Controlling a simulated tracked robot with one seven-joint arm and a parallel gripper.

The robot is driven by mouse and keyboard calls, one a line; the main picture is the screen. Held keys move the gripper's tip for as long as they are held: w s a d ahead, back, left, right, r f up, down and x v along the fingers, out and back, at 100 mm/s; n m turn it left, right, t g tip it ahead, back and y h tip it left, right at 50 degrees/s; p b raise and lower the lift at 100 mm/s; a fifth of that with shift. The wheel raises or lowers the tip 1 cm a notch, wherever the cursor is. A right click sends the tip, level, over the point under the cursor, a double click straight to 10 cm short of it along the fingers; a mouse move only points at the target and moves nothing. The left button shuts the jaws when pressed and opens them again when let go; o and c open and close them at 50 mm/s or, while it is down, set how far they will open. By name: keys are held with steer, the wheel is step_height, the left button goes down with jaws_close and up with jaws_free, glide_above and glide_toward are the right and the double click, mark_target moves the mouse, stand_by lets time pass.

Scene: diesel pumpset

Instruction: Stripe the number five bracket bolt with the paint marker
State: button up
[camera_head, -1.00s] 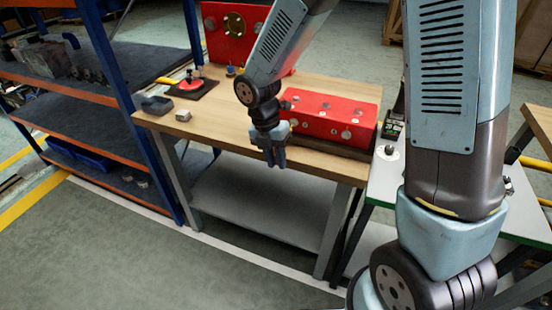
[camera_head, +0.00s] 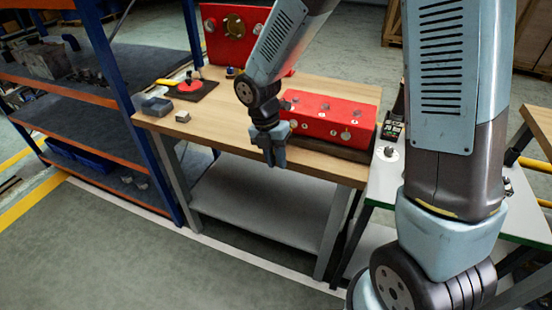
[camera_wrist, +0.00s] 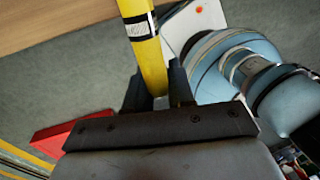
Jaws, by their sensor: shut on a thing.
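My gripper (camera_head: 275,158) hangs in front of the bench's front edge, near the red block. In the wrist view its two dark fingers (camera_wrist: 161,92) are shut on a yellow paint marker (camera_wrist: 151,62) with a black-and-white band. The marker cannot be made out in the head view. The red bracket block (camera_head: 332,119) lies on the right of the bench, with grey bolts and small white labels on its faces. The labels are too small to read, so I cannot tell which bolt is number five.
The wooden bench (camera_head: 222,121) also carries an upright red panel (camera_head: 216,49), a red disc on a dark plate (camera_head: 209,92) and small grey blocks. Blue-framed shelves (camera_head: 95,113) stand at left. A white-topped table (camera_head: 379,186) adjoins at right. Floor in front is clear.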

steer(key=shift+f, duration=0.35)
stand_by(2.1)
steer(key=shift+s, duration=0.2)
stand_by(0.4)
steer(key=s, duration=0.1)
steer(key=s+a, duration=0.1)
steer(key=s, duration=0.1)
steer(key=s+a, duration=0.1)
steer(key=shift+s, duration=0.3)
stand_by(0.4)
steer(key=shift+w, duration=0.1)
